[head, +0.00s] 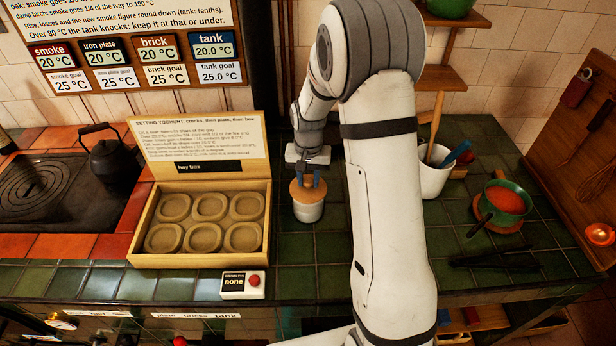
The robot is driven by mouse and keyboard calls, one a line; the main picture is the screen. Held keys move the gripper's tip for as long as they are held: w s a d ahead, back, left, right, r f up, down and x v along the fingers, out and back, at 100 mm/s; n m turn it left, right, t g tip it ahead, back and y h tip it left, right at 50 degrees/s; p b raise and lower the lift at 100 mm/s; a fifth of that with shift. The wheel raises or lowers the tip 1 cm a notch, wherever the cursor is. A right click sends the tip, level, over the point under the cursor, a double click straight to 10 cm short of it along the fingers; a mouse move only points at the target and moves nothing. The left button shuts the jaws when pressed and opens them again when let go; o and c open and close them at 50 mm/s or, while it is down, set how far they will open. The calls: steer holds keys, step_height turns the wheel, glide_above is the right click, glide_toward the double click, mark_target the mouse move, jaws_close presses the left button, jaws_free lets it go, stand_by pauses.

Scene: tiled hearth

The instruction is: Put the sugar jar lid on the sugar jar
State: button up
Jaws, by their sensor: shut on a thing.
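The sugar jar (308,212) is a small pale jar standing on the green tiles, just right of the hay box. The sugar jar lid (306,193) is a round wooden disc at the jar's top. It looks level and lined up with the jar; I cannot tell whether it rests on the rim or hangs just above it. My gripper (308,179) points down from above and is shut on the lid's top. The fingers hide the middle of the lid.
Left of the jar stands the open wooden hay box (148,260) with round hollows. A small box with a red button (254,280) sits in front. A white crock (432,180) with utensils and a green pot (505,200) are to the right. A black kettle (108,158) is far left.

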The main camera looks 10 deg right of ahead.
steer(key=shift+f+b, duration=0.6)
steer(key=shift+f, duration=0.25)
stand_by(0.7)
steer(key=o, duration=1)
steer(key=shift+r, duration=0.15)
step_height(320, 180, up, 8)
steer(key=shift+f+b, duration=0.15)
steer(key=shift+b, duration=0.4)
